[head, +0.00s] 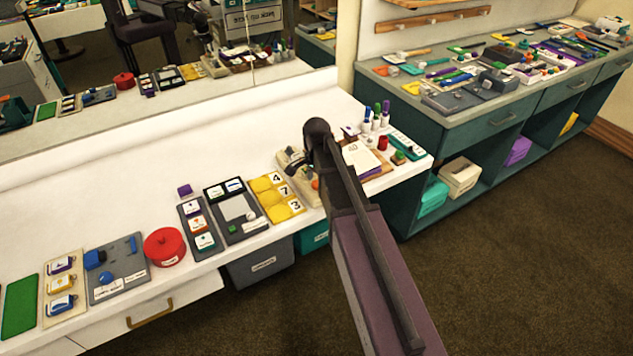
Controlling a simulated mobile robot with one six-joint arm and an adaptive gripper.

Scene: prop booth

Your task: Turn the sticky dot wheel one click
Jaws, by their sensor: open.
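I cannot pick out the sticky dot wheel with certainty. A round red object with a small knob on top and a white label (165,246) sits on the white counter at left of centre. Small beige and grey items (294,160), one with an orange part (315,184), stand near the counter's right part, partly hidden by my arm. My arm rises from the bottom right to a dark joint over the counter. My gripper does not show.
The white counter (90,190) is bare along its back, below a mirror. Labelled boards, a green mat (19,307) and yellow number tiles (275,197) line its front. Markers (376,115) stand at right. A teal bench (480,130) with tools stands beyond.

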